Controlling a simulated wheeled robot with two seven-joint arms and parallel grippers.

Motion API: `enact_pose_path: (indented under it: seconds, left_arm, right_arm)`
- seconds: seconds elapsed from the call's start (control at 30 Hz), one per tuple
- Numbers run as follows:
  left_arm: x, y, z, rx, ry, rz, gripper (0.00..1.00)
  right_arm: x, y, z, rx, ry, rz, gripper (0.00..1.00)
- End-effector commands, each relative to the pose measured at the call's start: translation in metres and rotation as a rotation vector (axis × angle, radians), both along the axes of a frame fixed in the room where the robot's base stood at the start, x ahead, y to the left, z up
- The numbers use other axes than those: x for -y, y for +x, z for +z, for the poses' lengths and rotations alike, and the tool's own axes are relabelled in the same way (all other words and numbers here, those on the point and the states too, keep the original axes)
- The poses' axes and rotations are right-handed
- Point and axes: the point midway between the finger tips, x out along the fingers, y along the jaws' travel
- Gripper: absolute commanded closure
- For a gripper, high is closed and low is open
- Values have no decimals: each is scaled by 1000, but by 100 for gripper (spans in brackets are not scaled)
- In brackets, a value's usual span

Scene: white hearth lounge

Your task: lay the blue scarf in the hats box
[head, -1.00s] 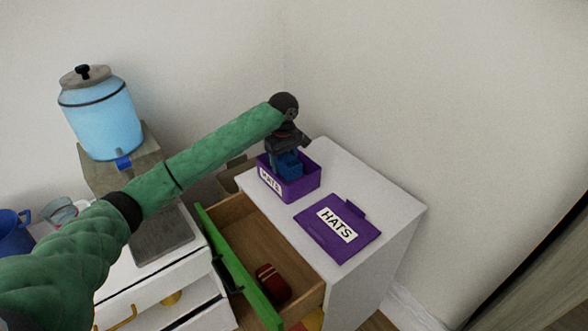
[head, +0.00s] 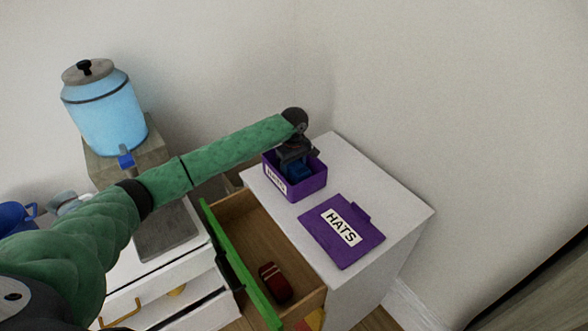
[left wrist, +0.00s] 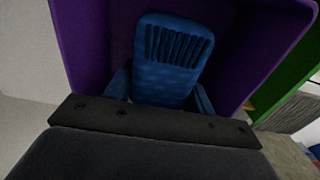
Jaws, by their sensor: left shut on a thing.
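The purple hats box (head: 312,186) stands on the white cabinet top near the wall corner, open at the top. It also shows in the left wrist view (left wrist: 88,40), its walls around the scarf. My left gripper (head: 294,168) reaches down into the box from above. It is shut on the blue scarf (left wrist: 172,62), a folded bundle with a fringed end. In the head view the scarf (head: 297,174) is mostly hidden by the gripper and the box wall. I cannot tell whether it touches the box floor. My right gripper is not in view.
The purple lid (head: 318,232) marked HATS lies flat in front of the box. An open drawer with a green front (head: 240,268) holds a dark red striped item (head: 273,282). A blue drink dispenser (head: 105,115) stands at the left.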

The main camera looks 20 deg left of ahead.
Motion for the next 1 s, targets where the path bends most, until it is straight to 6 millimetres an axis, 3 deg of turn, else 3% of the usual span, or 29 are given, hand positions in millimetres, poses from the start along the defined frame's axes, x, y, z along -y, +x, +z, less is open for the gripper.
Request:
enact_pose_path:
  seconds: [0.2,0.6,0.63,0.7,1.0]
  left_arm:
    - [0,0,-16,1,-1,0,70]
    - [0,0,-19,-1,-1,0,70]
    - [0,0,-19,1,-1,0,40]
    - [0,0,-19,1,-1,0,26]
    - [0,0,-19,1,-1,0,24]
  right_arm:
    - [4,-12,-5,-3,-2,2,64]
    - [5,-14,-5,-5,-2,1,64]
    - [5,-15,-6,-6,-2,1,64]
    - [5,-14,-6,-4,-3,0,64]
    - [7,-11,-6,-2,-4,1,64]
